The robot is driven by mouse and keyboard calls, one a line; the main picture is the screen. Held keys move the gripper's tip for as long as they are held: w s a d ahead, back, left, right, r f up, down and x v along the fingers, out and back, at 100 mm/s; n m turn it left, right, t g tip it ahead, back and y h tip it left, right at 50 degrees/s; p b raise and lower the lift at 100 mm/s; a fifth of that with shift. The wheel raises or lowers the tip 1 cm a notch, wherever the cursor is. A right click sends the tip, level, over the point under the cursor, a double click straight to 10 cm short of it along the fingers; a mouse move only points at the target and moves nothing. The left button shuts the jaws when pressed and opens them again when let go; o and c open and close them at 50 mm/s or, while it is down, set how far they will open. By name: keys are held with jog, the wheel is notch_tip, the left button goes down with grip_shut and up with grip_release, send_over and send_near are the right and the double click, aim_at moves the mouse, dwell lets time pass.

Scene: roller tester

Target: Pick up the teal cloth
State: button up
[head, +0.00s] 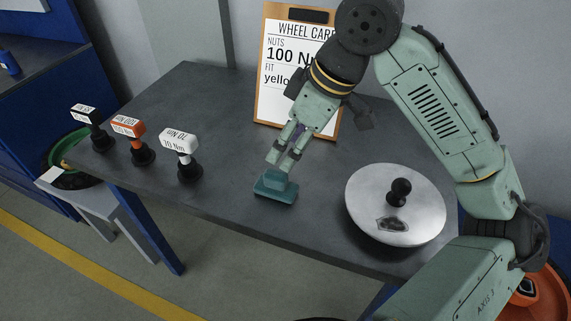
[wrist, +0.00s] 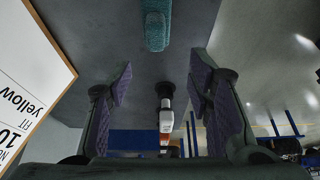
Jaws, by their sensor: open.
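The teal cloth (head: 275,190) lies as a small folded pad near the front edge of the grey table, in the middle of the head view. In the wrist view the cloth (wrist: 157,26) shows at the top centre as a textured teal strip, beyond the fingertips. My gripper (head: 284,150) points down just above the cloth in the head view, and its fingertips partly overlap the cloth's outline. In the wrist view my gripper (wrist: 158,85) has its two purple-padded fingers apart, with nothing between them. I cannot tell whether a fingertip touches the cloth.
A round metal lid (head: 380,215) with a black knob lies right of the cloth. A wheel card clipboard (head: 275,70) leans at the back. Black (head: 83,113), orange (head: 128,127) and white (head: 180,142) labelled tools stand left. The table between them and the cloth is clear.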

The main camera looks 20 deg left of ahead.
aim_at(276, 173)
jog(key=x, duration=0.5)
jog(key=shift+f, duration=0.2)
jog(key=x, duration=0.2)
jog(key=p+x, duration=0.1)
jog(key=x, duration=0.1)
jog(key=shift+w+d+f, duration=0.2)
jog(key=shift+d, duration=0.15)
jog(key=shift+a+f, duration=0.25)
jog(key=shift+f, duration=0.3)
jog(key=shift+c, duration=0.4)
grip_shut()
